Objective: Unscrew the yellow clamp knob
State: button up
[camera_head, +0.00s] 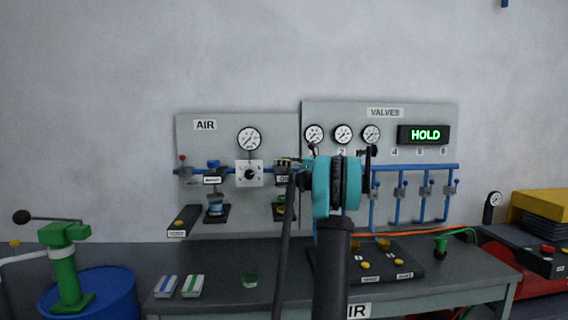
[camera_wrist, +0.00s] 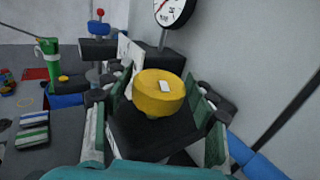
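The yellow clamp knob (camera_wrist: 158,93) is a round, thick cap with a small white mark on its top, seen in the wrist view. My gripper (camera_wrist: 161,104) is open, with one green-padded finger on each side of the knob. Narrow gaps show between the knob and the fingers, so I see no grip on it. In the head view my teal and black arm covers the area in front of the panel, and I cannot make out the knob there.
The AIR panel (camera_head: 225,127) has a gauge (camera_head: 249,138), also close by in the wrist view (camera_wrist: 174,11). The VALVES panel (camera_head: 384,127) carries blue pipes and a green HOLD display (camera_head: 425,134). A green hand pump (camera_head: 65,265) stands at a blue drum (camera_head: 110,296) on the left.

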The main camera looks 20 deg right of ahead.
jog(key=c, duration=0.7)
jog(key=shift+w+d+n+g+y, duration=0.1)
jog(key=shift+n+g+y, duration=0.6)
jog(key=shift+g+y, duration=0.1)
jog(key=shift+n+g+y, duration=1.5)
jog(key=shift+n+g, duration=0.2)
jog(key=shift+g, duration=0.5)
jog(key=o, duration=1.2)
jog(key=shift+c, duration=0.2)
jog(key=v, duration=1.2)
